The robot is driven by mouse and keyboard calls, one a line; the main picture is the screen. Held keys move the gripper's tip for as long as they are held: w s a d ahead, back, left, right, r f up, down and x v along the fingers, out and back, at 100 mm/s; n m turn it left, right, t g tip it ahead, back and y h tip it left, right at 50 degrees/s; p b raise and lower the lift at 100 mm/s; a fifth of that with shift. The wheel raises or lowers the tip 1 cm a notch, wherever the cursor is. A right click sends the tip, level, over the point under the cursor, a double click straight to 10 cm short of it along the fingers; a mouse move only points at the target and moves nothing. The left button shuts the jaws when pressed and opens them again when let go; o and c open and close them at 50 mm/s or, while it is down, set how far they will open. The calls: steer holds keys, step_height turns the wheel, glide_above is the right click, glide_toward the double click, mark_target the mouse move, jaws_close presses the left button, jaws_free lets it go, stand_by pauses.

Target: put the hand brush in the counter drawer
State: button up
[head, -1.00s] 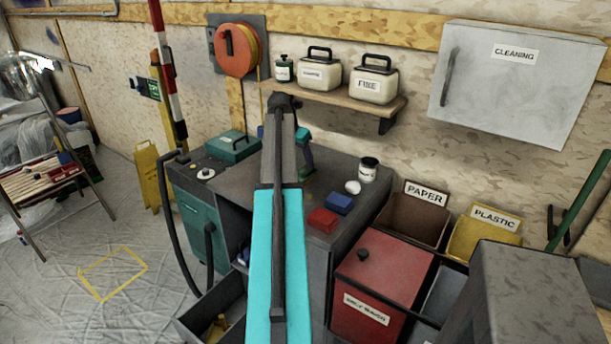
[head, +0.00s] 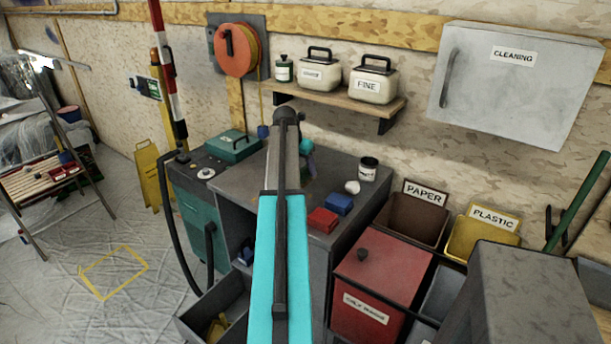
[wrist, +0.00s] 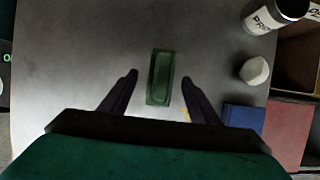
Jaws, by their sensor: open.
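A green oblong block (wrist: 160,77), perhaps the hand brush, lies on the grey counter top; I see no bristles or handle on it. My gripper (wrist: 160,79) is open above the counter, its two dark fingers apart on either side of the block in the wrist view. No grip on it shows, and the height gap is hard to tell. In the head view my arm hides the block and most of the gripper. The counter drawer (head: 222,292) stands pulled out at the lower left, with a yellow thing (head: 217,327) inside.
A blue block (head: 339,204), a red block (head: 322,220), a white lump (head: 352,187) and a labelled can (head: 368,169) stand on the counter's right side. A green case (head: 233,147) is at left. A shelf (head: 335,98) hangs behind; bins (head: 380,280) stand at right.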

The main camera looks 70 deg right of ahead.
mark_target(304, 168)
steer(key=shift+p+x, duration=0.45)
steer(key=shift+x, duration=1.35)
steer(key=shift+s, duration=0.1)
steer(key=shift+c, duration=0.4)
steer(key=c, duration=1.2)
steer(key=shift+r, duration=0.15)
steer(key=shift+r+b, duration=0.65)
steer(key=shift+r, duration=0.8)
steer(key=shift+a+r, duration=0.1)
steer(key=shift+a, duration=0.15)
steer(key=s+a+b, duration=0.1)
steer(key=a, duration=0.4)
steer(key=s+a+r+b, duration=0.1)
steer(key=s+a, duration=0.1)
steer(key=a, duration=0.2)
steer(key=s+a+b, duration=0.1)
steer(key=s+a, duration=0.1)
steer(key=a, duration=0.3)
steer(key=shift+s+a+r, duration=0.2)
steer(key=shift+a+r, duration=0.1)
